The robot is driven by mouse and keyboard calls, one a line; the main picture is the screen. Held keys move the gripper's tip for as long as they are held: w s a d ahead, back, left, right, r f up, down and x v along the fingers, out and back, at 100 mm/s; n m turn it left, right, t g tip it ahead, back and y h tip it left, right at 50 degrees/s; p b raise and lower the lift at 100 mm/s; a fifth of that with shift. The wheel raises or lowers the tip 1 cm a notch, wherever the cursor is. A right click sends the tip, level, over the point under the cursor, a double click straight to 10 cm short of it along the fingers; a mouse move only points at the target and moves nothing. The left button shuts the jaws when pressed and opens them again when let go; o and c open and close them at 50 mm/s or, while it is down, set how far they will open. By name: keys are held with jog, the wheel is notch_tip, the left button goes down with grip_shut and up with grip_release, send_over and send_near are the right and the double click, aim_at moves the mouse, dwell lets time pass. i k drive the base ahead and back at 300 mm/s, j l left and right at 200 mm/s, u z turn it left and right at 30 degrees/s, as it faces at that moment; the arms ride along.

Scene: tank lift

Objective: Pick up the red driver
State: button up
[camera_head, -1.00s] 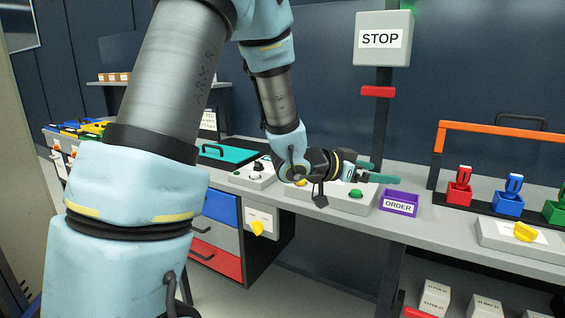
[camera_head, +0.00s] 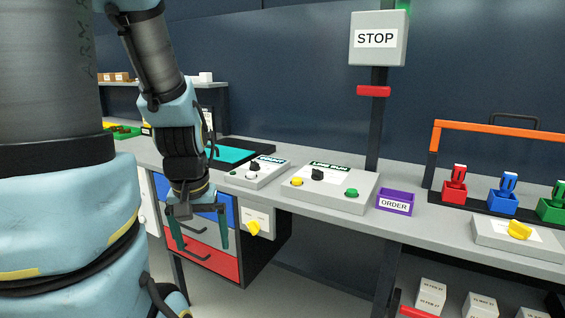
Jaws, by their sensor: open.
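The red driver (camera_head: 459,172) stands upright at the right of the head view, its top showing above a red holder (camera_head: 454,191). Its lower part is hidden inside the holder. My gripper (camera_head: 201,245) is at the left, far from the driver, in front of the drawer unit below the bench top. Its two teal fingers point down and are spread apart, with nothing between them.
Blue (camera_head: 502,202) and green (camera_head: 552,211) holders with drivers stand right of the red one, under an orange bar (camera_head: 500,129). A purple ORDER bin (camera_head: 396,202), control boxes (camera_head: 332,187) and a STOP post (camera_head: 377,45) lie between. Drawers (camera_head: 206,258) are behind my gripper.

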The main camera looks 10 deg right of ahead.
aim_at(458, 172)
jog(key=l+u, duration=0.15)
jog(key=u, duration=0.35)
jog(key=k+l+u, duration=0.3)
jog(key=l, duration=0.2)
jog(key=k+l+u, duration=0.35)
jog(key=k+l, duration=0.2)
jog(key=l, duration=0.15)
jog(key=k+l, duration=0.2)
jog(key=l, duration=0.15)
jog(key=k+l, duration=0.15)
jog(key=l, duration=0.2)
jog(key=k+l, duration=0.2)
jog(key=l, duration=0.15)
jog(key=u, duration=0.05)
